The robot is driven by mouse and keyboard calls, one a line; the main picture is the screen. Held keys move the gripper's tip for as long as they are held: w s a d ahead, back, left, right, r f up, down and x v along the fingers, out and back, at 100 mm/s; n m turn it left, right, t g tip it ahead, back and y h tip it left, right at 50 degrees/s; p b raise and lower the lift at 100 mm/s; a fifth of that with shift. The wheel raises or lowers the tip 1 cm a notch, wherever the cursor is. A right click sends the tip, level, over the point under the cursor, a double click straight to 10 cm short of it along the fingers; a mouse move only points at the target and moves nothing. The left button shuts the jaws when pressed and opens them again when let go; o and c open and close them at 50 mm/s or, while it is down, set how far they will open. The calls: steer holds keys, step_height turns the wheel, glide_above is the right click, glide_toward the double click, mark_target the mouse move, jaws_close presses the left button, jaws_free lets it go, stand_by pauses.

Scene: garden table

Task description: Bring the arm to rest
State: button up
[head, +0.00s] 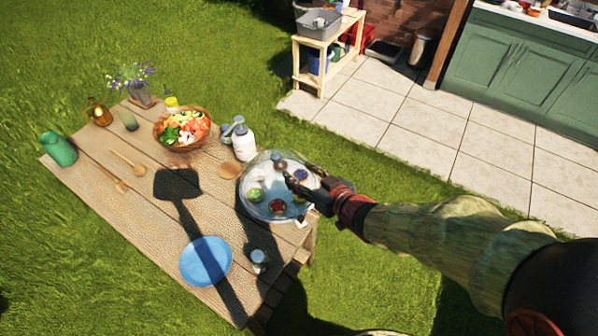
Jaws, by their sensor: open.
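My gripper (302,178) is at the end of my arm, which reaches in from the lower right. Its dark fingers are apart, with nothing seen between them. In the picture it overlaps the right side of a clear round dome or tray (246,205) holding several small coloured items. I cannot tell whether the gripper touches it or is above it. The wooden table (140,205) lies beneath, and my gripper is near its right edge.
A blue plate (206,261) and a small shaker (258,261) are at the table's front. A salad bowl (182,144), white bottle (243,142), green jug (58,149) and flower vase (140,95) stand farther back. Grass (390,270) surrounds the table; a wooden stand (325,68) is behind.

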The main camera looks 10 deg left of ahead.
stand_by(0.4)
steer(key=s+d+f+m+g+h, duration=0.1)
steer(key=s+d+f+h, duration=0.2)
steer(key=d, duration=0.5)
steer(key=s+d+f+m+g+h, duration=0.2)
steer(key=d+f+h, duration=0.1)
steer(key=d+h, duration=0.3)
steer(key=s+d+r+m, duration=0.3)
steer(key=s+d+r, duration=0.3)
steer(key=s+r, duration=0.2)
steer(key=s+d+r+m, duration=0.3)
steer(key=s+d+r, duration=0.4)
steer(key=r, duration=0.5)
steer(key=shift+s+d+g, duration=0.15)
steer(key=shift+s+g, duration=0.25)
steer(key=shift+s, duration=0.15)
